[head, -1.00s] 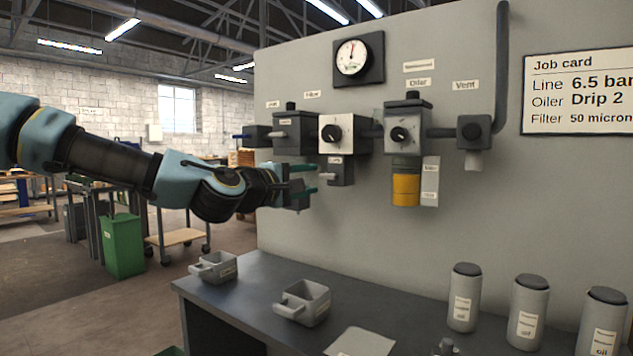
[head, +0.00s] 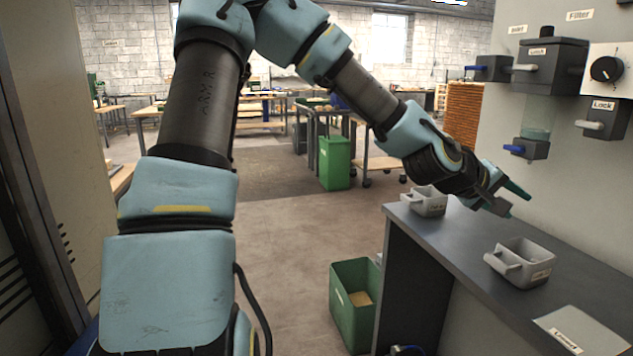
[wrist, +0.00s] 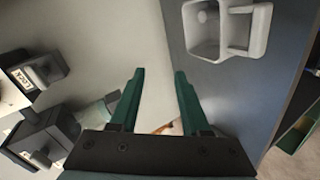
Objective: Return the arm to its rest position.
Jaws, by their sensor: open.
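My gripper (head: 512,199) is at the end of my arm, above the back part of the grey bench (head: 440,233), near the wall panel. Its green fingers also show in the wrist view (wrist: 160,95); they stand apart with nothing between them. My arm reaches from the left across the upper middle of the head view, with its elbow high. A grey handled tray (head: 428,203) stands on the bench beside and behind the gripper. A second grey tray (head: 522,265) stands nearer on the bench, below and right of the gripper.
The wall panel (head: 560,165) carries a valve with a blue lever (head: 530,149), a filter unit and a lock unit (head: 603,118). A green crate (head: 354,310) stands on the floor by the bench. A green bin (head: 335,163) stands farther back. The floor (head: 280,240) between is open.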

